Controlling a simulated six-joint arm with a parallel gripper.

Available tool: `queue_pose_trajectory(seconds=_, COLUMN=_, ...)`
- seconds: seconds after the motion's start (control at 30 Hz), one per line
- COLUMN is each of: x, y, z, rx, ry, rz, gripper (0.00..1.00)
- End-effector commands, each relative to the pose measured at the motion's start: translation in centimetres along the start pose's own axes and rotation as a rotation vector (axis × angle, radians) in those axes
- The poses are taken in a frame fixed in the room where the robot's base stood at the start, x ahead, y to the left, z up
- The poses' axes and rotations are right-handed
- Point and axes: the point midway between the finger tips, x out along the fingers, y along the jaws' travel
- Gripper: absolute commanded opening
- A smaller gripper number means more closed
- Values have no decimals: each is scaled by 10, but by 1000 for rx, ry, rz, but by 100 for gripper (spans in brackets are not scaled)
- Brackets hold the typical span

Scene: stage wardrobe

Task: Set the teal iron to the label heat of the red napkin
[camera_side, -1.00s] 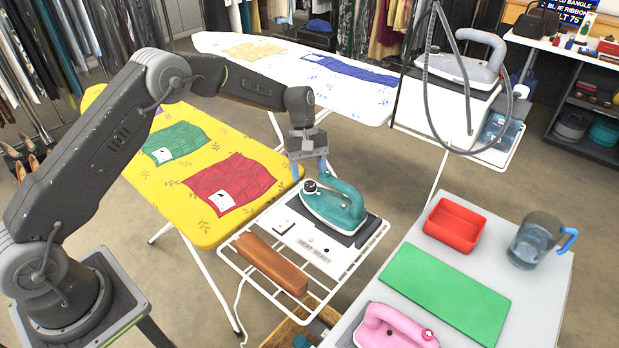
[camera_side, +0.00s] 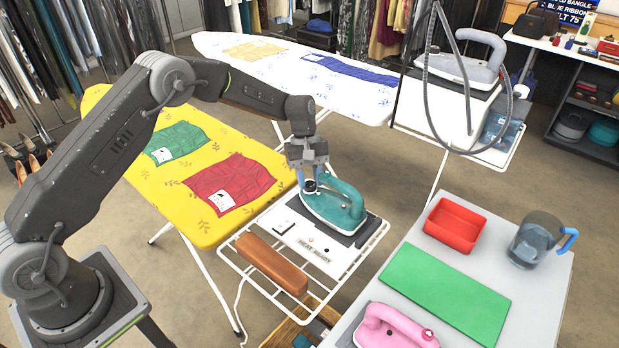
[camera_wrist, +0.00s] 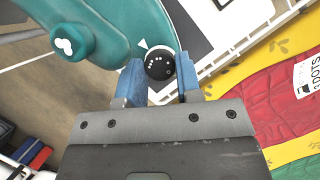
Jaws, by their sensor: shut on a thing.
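The teal iron (camera_side: 326,208) sits on the white wire stand beside the yellow board; part of it shows in the wrist view (camera_wrist: 115,20). Its black dial (camera_wrist: 160,65) has white dots on top and a white pointer mark beside it. My gripper (camera_wrist: 160,76) is shut on the dial, a finger on either side; in the side view my gripper (camera_side: 312,184) points down at the dial. The red napkin (camera_side: 232,183) lies on the yellow board with a white label. In the wrist view the label (camera_wrist: 308,75) reads "DOTS"; the character before it is unclear.
A brown sleeve-like block (camera_side: 272,262) and a "HEAT READY" panel (camera_side: 315,250) are on the stand. A green napkin (camera_side: 178,140) lies farther along the yellow board (camera_side: 180,200). A pink iron (camera_side: 392,325), green mat, red tray and jug occupy the right table.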

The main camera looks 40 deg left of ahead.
Motion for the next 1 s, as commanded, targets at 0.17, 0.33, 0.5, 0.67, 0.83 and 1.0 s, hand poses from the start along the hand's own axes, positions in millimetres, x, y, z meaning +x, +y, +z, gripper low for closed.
queue_pose_trajectory(seconds=0.17, x=0, y=1, z=0, rx=40, ry=2, rz=-16, gripper=8)
queue_pose_trajectory(seconds=0.33, x=0, y=3, z=0, rx=233, ry=2, rz=-96, gripper=8)
queue_pose_trajectory(seconds=0.5, x=0, y=3, z=0, rx=356, ry=0, rz=-147, gripper=8)
queue_pose_trajectory(seconds=0.67, x=0, y=3, z=0, rx=367, ry=0, rz=-152, gripper=8)
queue_pose_trajectory(seconds=0.83, x=0, y=3, z=1, rx=366, ry=0, rz=-152, gripper=35)
queue_pose_trajectory(seconds=1.0, x=0, y=3, z=1, rx=365, ry=0, rz=-151, gripper=51)
